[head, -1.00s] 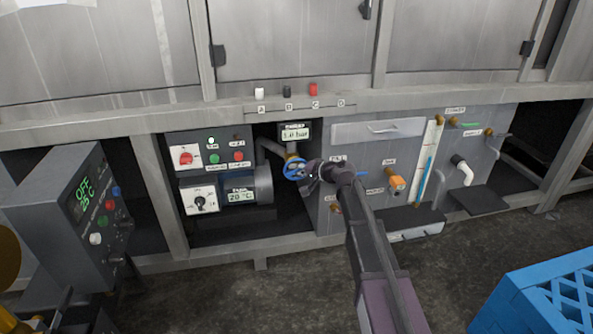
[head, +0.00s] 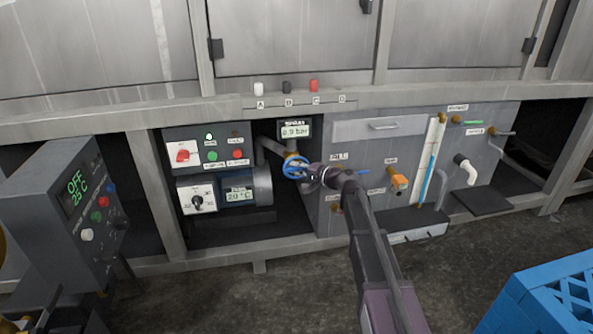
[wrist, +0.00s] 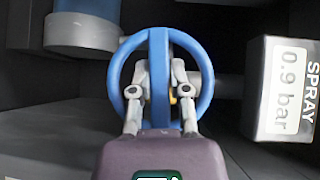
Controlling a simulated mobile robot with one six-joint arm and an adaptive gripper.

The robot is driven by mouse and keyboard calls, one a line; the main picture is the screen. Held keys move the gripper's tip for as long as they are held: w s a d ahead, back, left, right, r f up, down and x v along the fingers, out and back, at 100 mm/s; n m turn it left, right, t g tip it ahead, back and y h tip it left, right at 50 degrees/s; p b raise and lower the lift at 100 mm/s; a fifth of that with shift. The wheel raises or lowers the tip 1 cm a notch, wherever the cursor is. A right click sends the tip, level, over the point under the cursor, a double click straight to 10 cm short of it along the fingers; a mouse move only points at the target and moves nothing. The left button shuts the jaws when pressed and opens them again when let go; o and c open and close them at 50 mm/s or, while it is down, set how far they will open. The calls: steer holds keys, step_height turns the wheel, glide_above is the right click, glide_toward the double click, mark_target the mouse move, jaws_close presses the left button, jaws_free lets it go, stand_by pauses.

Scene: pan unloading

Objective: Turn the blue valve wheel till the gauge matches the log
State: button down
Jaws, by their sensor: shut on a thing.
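The blue valve wheel (head: 295,167) sits on the pipe below the spray gauge, left of my arm's end in the head view. In the wrist view the blue wheel (wrist: 206,98) faces me with its spoke upright. My gripper (wrist: 160,78) has one finger on each side of that spoke, shut on the wheel; it also shows in the head view (head: 308,173). The spray gauge (head: 295,130) stands above the wheel. In the wrist view the gauge (wrist: 290,90) reads 0.9 bar. No log can be made out.
A panel with a red switch and green and red buttons (head: 210,146) is left of the wheel, above a blue-grey pump (head: 262,187). A control box (head: 75,205) stands at the far left. A blue crate (head: 545,300) is at the lower right.

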steer(key=c, duration=0.6)
jaws_free()
steer(key=shift+r, duration=0.1)
steer(key=shift+n+h+p, duration=0.3)
steer(key=shift+p, duration=0.3)
steer(key=shift+r+n+g+h+p, duration=0.1)
steer(key=shift+n+g+h+p, duration=0.2)
steer(key=shift+n+h+p, duration=0.45)
steer(key=shift+h+p, duration=0.35)
steer(key=shift+p, duration=0.6)
steer(key=p+v, duration=0.4)
steer(key=v, duration=1)
steer(key=s+r+n+h+p, duration=0.2)
steer(key=s+r+p, duration=0.4)
steer(key=p, duration=0.6)
steer(key=s+d+r+n+g+h+p, duration=0.1)
steer(key=s+r+h+p, duration=0.4)
steer(key=r+p, duration=0.4)
steer(key=shift+s+d+n+h+p, duration=0.3)
steer(key=shift+s+p, duration=0.4)
steer(key=shift+p, duration=0.8)
